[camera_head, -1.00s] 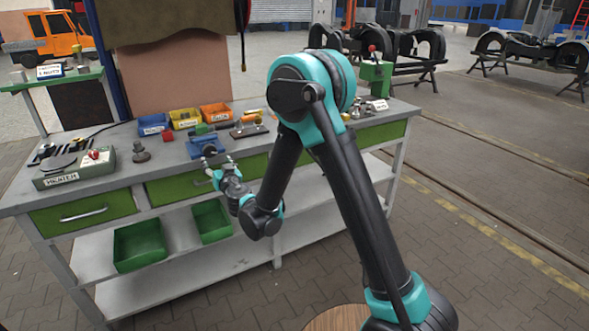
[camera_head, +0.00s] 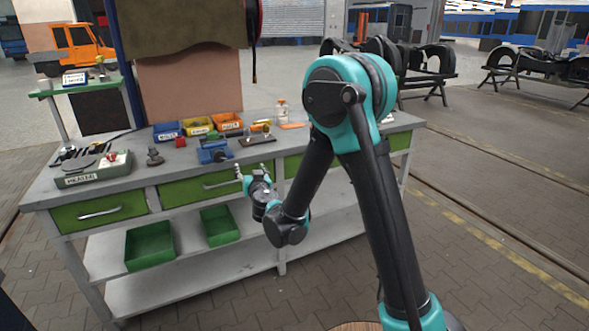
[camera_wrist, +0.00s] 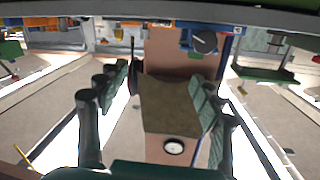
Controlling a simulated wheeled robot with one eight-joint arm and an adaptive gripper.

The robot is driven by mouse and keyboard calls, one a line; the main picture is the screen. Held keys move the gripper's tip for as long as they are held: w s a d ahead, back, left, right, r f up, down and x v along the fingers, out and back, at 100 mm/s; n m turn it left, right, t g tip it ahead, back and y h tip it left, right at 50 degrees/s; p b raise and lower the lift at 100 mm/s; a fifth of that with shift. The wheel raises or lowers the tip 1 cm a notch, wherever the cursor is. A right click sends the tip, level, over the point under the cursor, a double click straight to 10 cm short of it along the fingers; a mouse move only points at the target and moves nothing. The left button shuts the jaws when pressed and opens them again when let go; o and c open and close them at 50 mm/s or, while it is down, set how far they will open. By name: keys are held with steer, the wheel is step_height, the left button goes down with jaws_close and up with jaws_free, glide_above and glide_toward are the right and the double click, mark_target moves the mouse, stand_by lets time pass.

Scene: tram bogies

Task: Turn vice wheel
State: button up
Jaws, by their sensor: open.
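The blue vice (camera_head: 213,152) sits on the bench top near the front edge. Its small grey wheel (camera_head: 220,156) faces the front but is too small to see clearly. The wrist view is upside down. There, a blue body, seemingly the vice (camera_wrist: 186,40), shows at the top with a round dark grey wheel (camera_wrist: 204,41). My gripper (camera_head: 250,172) is in front of the bench, right of the vice and apart from it. Its fingers are spread wide with nothing between them in the wrist view (camera_wrist: 157,90).
The grey bench (camera_head: 180,180) has green drawers and green bins (camera_head: 150,246) below. Small parts bins (camera_head: 198,124) stand behind the vice, a marked grey-green box (camera_head: 95,170) at left. A tool on a plate (camera_head: 257,139) lies right of the vice. The floor in front is clear.

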steer(key=w+d+m+h, duration=0.1)
steer(key=d+h, duration=0.4)
steer(key=d, duration=1)
steer(key=shift+d+r+m+g, duration=0.3)
steer(key=shift+d+m+g, duration=0.1)
steer(key=shift+m, duration=0.4)
steer(key=shift+w+a, duration=0.1)
